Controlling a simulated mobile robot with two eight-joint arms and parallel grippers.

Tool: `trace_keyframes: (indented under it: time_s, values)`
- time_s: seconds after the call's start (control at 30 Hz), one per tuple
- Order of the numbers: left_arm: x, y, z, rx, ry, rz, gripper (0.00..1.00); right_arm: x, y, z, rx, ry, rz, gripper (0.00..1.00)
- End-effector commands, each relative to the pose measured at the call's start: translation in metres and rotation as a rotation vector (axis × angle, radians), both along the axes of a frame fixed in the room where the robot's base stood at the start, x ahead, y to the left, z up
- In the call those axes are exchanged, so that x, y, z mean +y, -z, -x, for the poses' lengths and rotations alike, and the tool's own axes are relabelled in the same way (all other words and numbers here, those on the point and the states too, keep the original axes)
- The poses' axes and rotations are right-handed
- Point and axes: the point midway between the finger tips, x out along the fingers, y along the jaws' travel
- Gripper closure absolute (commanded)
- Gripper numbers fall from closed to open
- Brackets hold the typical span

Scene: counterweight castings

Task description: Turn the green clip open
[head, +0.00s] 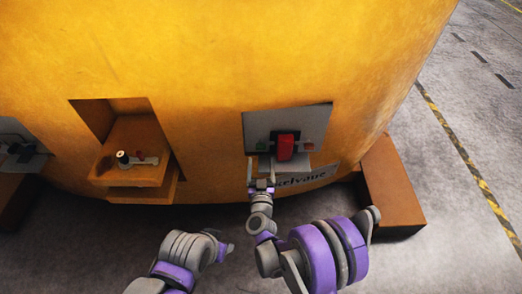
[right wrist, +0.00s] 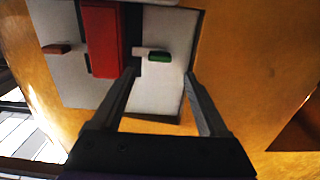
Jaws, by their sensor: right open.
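The green clip (head: 262,146) is a small dark green tab on a grey panel, left of a red block, in the head view. In the right wrist view the green clip (right wrist: 159,57) lies across, with a pale stub at its left end. My right gripper (head: 261,165) is open just in front of the panel, below the clip in the head view. In the right wrist view its two fingers (right wrist: 161,75) stand apart, with the clip between and just beyond their tips. No contact is visible. My left arm shows at the bottom, but I cannot make out its gripper fingers.
The red block (head: 285,147) stands out from the grey panel (head: 317,116). A small reddish tab (head: 308,146) is right of it. A recess with a ledge (head: 133,174) is on the left of the yellow casting (head: 200,60). A brown block (head: 390,190) stands at lower right.

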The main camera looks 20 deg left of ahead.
Motion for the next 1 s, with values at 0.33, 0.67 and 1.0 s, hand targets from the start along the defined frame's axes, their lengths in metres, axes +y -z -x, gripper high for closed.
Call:
trace_keyframes:
  time_s: [0.33, 0.67, 1.0]
  values:
    - [0.000, 0.001, 0.000, 0.000, 0.000, 0.000, 0.50, 0.015, 0.000, -0.055, 0.000, 0.000, 0.000, 0.22]
    - [0.000, 0.001, 0.000, 0.001, 0.000, 0.000, 0.50, 0.018, 0.000, -0.064, 0.001, -0.001, 0.000, 0.22]
    - [0.000, 0.001, 0.000, 0.001, 0.000, 0.000, 0.50, 0.018, 0.000, -0.063, 0.000, -0.001, 0.000, 0.68]
